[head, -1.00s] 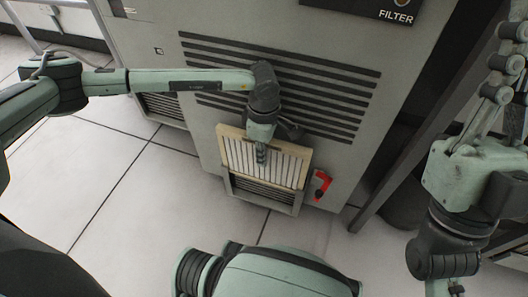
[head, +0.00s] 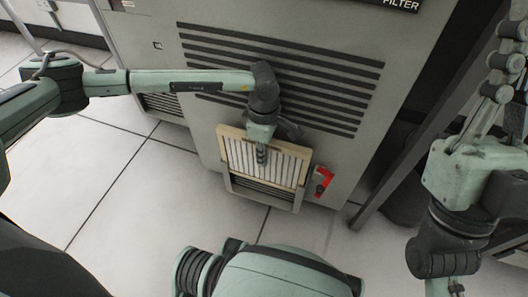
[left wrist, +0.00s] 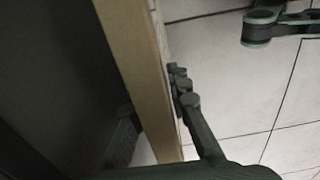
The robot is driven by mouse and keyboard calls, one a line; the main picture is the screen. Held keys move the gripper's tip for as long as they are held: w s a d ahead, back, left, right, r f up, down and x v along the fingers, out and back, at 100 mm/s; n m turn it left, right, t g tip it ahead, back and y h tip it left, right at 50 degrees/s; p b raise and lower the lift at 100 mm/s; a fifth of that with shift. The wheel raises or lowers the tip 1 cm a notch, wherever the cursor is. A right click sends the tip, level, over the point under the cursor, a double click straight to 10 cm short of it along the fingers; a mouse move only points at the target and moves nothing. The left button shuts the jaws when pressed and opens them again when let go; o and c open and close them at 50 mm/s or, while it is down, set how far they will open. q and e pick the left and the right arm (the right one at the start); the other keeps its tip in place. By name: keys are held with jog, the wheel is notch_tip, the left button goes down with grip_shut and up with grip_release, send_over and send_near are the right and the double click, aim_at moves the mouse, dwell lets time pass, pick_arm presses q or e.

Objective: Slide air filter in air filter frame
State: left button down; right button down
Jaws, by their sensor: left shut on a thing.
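The air filter (head: 283,162) is a pleated white panel with a tan border. It stands nearly upright at the front of the grey cabinet, over the upper part of the air filter frame (head: 262,198), a slatted opening low on the cabinet. My left gripper (head: 262,155) is shut on the filter's top edge. In the left wrist view the filter's tan edge (left wrist: 140,75) runs between the fingers, with one finger (left wrist: 185,95) against its right side. How far the filter sits inside the frame I cannot tell. My right arm is at the right; its gripper is out of view.
A red handle (head: 322,181) sits on the cabinet just right of the frame. Louvred vents (head: 330,85) are above the filter. A dark slanted post (head: 400,165) stands to the right. The tiled floor (head: 130,200) is clear at the left.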

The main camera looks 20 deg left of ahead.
pick_arm(q)
notch_tip(320, 180, down, 2)
jog(key=shift+f+b, duration=0.1)
jog(key=shift+b, duration=0.6)
jog(key=shift+f, duration=0.1)
